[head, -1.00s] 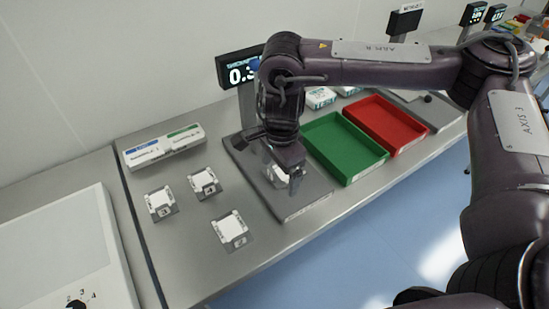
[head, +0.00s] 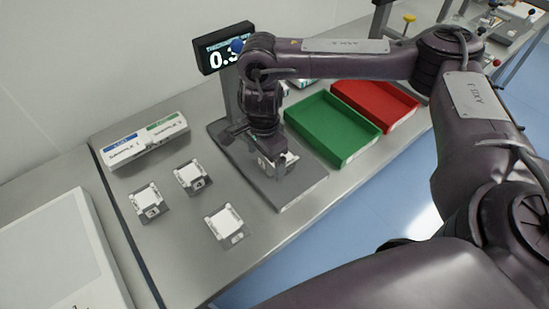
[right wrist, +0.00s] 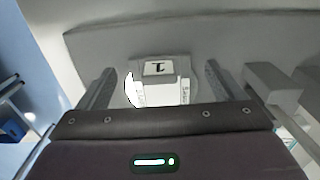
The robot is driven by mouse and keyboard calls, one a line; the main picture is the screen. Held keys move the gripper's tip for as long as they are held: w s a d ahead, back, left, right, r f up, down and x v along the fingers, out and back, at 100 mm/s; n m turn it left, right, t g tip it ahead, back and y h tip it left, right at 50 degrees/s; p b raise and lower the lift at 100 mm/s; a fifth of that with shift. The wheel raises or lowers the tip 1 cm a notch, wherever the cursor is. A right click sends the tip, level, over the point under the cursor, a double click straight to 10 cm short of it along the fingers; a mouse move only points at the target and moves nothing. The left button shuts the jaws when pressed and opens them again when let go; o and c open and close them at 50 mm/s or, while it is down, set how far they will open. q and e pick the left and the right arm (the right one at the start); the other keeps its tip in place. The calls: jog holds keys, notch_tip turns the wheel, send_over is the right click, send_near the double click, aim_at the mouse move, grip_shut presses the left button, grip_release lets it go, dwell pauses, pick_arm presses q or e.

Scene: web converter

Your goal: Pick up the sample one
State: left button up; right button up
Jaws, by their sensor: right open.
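Sample one is a small white block with a black "1" on a top label (right wrist: 158,69). In the right wrist view it sits between the two spread fingers of my right gripper (right wrist: 160,88), with a visible gap on each side. In the head view my right gripper (head: 279,163) is low over the grey scale plate (head: 292,190), and a white piece shows partly behind its fingers. The gripper is open. Whether the block's underside touches the plate is hidden. My left gripper is not in view.
Three similar white samples (head: 225,222) lie on the bench left of the scale. Behind them stands a white box (head: 145,143) with blue and green labels. A display (head: 223,48) stands behind the scale. A green tray (head: 332,128) and a red tray (head: 375,103) are to the right.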

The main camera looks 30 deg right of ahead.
jog(key=shift+f, duration=0.4)
jog(key=c, duration=1.1)
jog(key=shift+c, duration=0.2)
jog(key=shift+r, duration=0.15)
